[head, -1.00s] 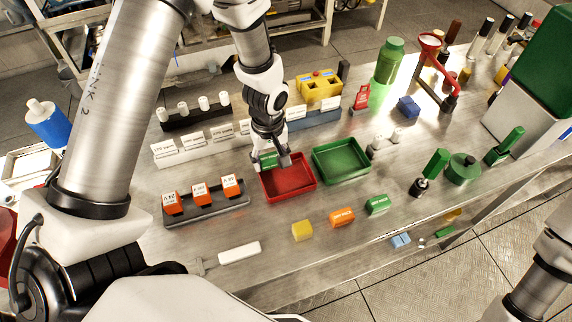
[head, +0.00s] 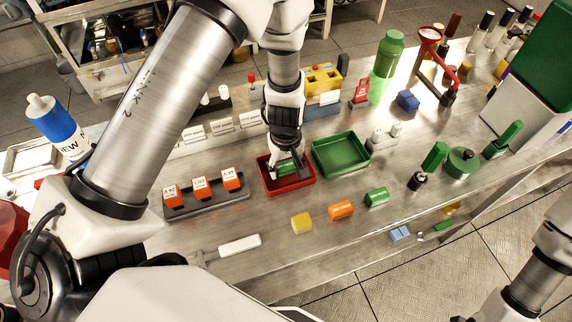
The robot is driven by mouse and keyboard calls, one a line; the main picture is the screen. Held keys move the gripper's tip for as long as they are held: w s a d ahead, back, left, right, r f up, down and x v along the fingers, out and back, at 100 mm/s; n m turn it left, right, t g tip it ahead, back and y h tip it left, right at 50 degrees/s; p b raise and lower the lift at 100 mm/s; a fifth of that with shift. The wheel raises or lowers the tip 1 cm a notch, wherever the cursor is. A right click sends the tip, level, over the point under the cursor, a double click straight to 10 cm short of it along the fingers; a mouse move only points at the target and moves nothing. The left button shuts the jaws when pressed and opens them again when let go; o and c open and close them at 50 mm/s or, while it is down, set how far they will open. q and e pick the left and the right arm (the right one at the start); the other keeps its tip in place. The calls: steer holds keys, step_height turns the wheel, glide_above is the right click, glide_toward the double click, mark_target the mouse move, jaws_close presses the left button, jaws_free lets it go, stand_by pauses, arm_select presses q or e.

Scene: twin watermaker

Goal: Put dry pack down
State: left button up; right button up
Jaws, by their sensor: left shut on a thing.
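My left gripper (head: 288,171) is over the red tray (head: 306,188), pointing down. It is shut on a small green pack (head: 285,167), which is partly hidden by the fingers. The pack is at or just inside the tray; I cannot tell if it touches the tray floor. An open green tray (head: 341,171) stands just right of the red one and looks empty. My right arm shows at the lower right edge, but its gripper is out of view.
A yellow block (head: 302,223), an orange pack (head: 341,210) and another green pack (head: 377,197) lie in front of the trays. A dark rack with orange boxes (head: 200,187) stands left. A red funnel stand (head: 440,75) and green bottle (head: 388,56) stand behind.

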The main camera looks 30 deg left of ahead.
mark_target(286, 167)
arm_select(q)
steer(key=o, duration=1.2)
steer(key=shift+w+f, duration=0.1)
steer(key=shift+o, duration=0.2)
step_height(286, 167, up, 12)
steer(key=shift+r+b, duration=0.25)
steer(key=shift+b, duration=0.15)
